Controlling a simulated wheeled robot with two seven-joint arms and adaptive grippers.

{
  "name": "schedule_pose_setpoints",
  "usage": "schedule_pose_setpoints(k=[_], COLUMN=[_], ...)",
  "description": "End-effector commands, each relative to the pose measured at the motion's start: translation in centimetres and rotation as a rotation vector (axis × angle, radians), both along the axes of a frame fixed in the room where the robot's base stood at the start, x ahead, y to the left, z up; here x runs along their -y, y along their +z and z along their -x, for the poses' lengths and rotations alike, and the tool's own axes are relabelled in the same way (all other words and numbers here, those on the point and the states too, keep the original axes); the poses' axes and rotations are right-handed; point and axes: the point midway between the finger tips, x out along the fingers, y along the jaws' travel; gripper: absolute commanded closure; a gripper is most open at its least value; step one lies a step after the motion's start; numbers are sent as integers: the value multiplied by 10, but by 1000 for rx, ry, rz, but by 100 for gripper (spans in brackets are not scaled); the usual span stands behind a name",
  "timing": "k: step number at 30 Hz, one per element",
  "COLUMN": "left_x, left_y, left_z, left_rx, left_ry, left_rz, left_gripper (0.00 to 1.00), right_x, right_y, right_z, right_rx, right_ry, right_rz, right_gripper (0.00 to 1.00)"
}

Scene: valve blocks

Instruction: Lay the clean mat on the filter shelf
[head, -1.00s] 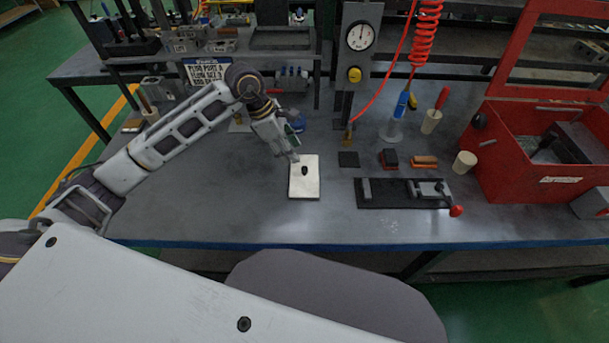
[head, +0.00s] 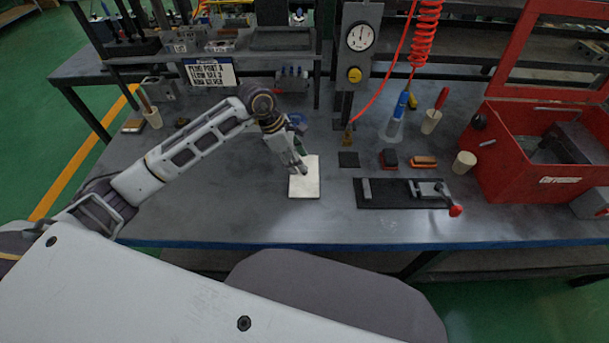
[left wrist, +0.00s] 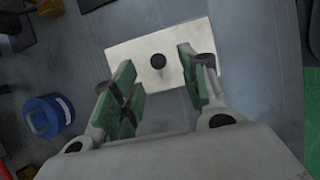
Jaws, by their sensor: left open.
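A white square mat-like piece (head: 304,188) lies flat on the bench in the middle of the head view. It also shows in the left wrist view (left wrist: 130,50), with a dark round knob (left wrist: 158,61) at its centre. My left gripper (head: 301,168) is over its upper part in the head view and hides the knob. In the left wrist view the green-padded fingers of my left gripper (left wrist: 157,75) are apart, one on each side of the knob, with nothing between them touching. I cannot tell which surface is the filter shelf. My right gripper is not in view.
A black fixture with a red-knobbed lever (head: 395,194) lies right of the white piece. A red open box (head: 520,185) stands further right. A blue ring-shaped item (left wrist: 47,116) is near the gripper. A gauge post (head: 357,60) and raised shelf (head: 240,55) stand behind. Bench left front is clear.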

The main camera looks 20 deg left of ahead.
Motion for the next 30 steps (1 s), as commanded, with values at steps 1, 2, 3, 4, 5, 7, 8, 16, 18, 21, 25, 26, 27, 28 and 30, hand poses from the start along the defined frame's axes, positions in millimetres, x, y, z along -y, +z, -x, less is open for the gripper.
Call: schedule_pose_setpoints(k=[1, 2, 3, 4, 5, 7, 8, 16, 18, 21, 25, 26, 27, 28, 30], left_x=[3, 5, 7, 8, 10, 12, 14, 17, 17, 17, 17, 17, 17, 17, 17], left_y=[-4, -6, -9, -11, -14, -21, -24, -36, -36, -36, -35, -35, -35, -35, -35], left_z=[-1, -1, -2, -3, -3, -4, -5, -6, -6, -6, -6, -6, -6, -6, -6], left_rx=[-2, -2, -2, -2, -2, -3, -3, 0, 0, 0, 0, 0, 0, 0, 0], left_ry=[-1, 0, -1, 0, 0, 1, 1, 1, 1, 1, 1, 1, 1, 1, 1], left_rz=[2, 3, 3, 3, 3, 2, 2, 0, 0, 0, 0, 0, 0, 0, 0], left_gripper=[56, 56, 56, 56, 56, 56, 56, 56, 56, 56, 56, 56, 56, 58, 67], right_x=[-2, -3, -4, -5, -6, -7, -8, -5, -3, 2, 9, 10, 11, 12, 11], right_y=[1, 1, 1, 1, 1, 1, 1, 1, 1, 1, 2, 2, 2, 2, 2], right_z=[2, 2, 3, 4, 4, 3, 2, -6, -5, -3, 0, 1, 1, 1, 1], right_rx=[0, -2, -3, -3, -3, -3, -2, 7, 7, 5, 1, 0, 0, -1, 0], right_ry=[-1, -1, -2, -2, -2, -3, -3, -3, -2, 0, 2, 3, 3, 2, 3], right_rz=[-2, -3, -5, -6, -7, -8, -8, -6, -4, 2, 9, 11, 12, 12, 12], right_gripper=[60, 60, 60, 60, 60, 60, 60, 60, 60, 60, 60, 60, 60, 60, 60])
